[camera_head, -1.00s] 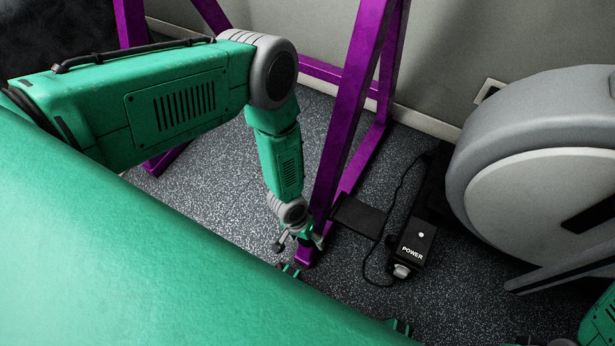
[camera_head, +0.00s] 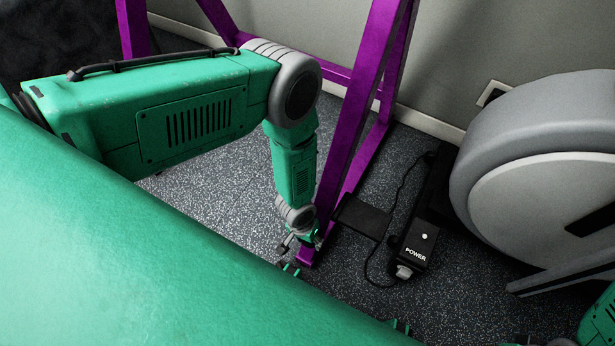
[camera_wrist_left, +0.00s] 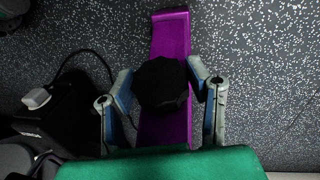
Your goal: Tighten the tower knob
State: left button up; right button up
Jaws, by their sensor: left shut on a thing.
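The tower is a purple metal frame (camera_head: 352,130) with a slanted upright rising from the floor; part of it also shows in the left wrist view (camera_wrist_left: 170,38). The black, faceted knob (camera_wrist_left: 161,82) sits on the purple bar in the left wrist view. My left gripper (camera_head: 301,241) is low at the foot of the upright. In the left wrist view its two fingers (camera_wrist_left: 162,86) are on either side of the knob, shut on it. The knob cannot be made out in the head view.
A black box marked POWER (camera_head: 415,250) with a cable lies on the speckled floor to the right of the upright. A large grey round machine (camera_head: 545,170) stands further right. A wall (camera_head: 440,60) with a white skirting board closes off the back.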

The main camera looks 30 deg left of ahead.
pick_arm(q)
jog(key=shift+s+d+m+y, duration=0.15)
jog(key=shift+m+y, duration=0.15)
jog(key=shift+y, duration=0.6)
jog(key=o, duration=1.2)
jog(key=shift+r, duration=0.1)
notch_tip(320, 180, up, 12)
